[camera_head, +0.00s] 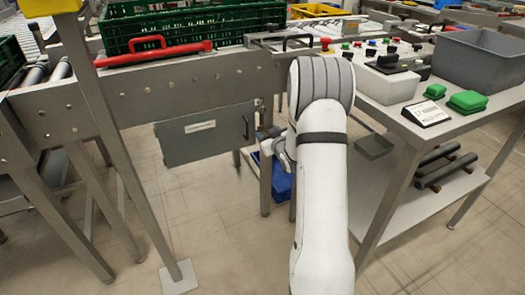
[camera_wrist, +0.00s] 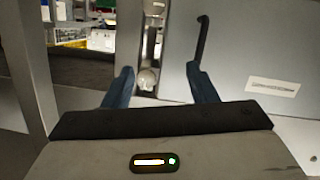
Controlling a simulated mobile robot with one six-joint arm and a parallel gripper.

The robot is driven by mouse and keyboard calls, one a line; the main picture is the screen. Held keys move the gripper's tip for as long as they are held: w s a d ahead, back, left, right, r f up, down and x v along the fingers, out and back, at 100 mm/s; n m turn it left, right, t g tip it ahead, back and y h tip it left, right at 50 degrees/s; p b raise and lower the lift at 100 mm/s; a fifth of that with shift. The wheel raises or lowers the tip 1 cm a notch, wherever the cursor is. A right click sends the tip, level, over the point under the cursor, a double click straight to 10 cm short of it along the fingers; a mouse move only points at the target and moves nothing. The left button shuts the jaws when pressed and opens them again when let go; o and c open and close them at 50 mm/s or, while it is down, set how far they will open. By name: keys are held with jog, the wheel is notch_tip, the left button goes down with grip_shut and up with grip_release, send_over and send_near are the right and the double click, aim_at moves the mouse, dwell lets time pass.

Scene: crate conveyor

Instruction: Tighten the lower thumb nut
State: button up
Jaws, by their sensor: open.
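My gripper (camera_wrist: 160,69) is open in the wrist view, with its two dark blue fingers apart. A small round shiny metal piece (camera_wrist: 147,80), which looks like the thumb nut, shows between the fingers, closer to the left one. I cannot tell whether a finger touches it, or whether it is the lower nut. It sits by a metal post, beside the edge of the grey panel door (camera_wrist: 245,60). In the head view the grey door (camera_head: 190,145) hangs under the conveyor, and my gripper (camera_head: 264,136) is at its right edge, partly hidden by my arm.
A black handle (camera_wrist: 202,38) stands out from the door near the right finger. The conveyor's steel legs (camera_head: 97,150) stand left. A workbench (camera_head: 405,135) with a grey bin (camera_head: 470,68) and green blocks stands right. A blue bin (camera_head: 282,183) is below my gripper.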

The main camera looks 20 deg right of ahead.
aim_at(263, 136)
notch_tip(263, 136, down, 8)
jog(key=d+t+y+b, duration=0.1)
jog(key=d+t+b, duration=0.1)
jog(key=b, duration=0.1)
jog(key=w+b, duration=0.1)
jog(key=w, duration=0.7)
jog(key=c, duration=1)
jog(key=shift+o, duration=0.2)
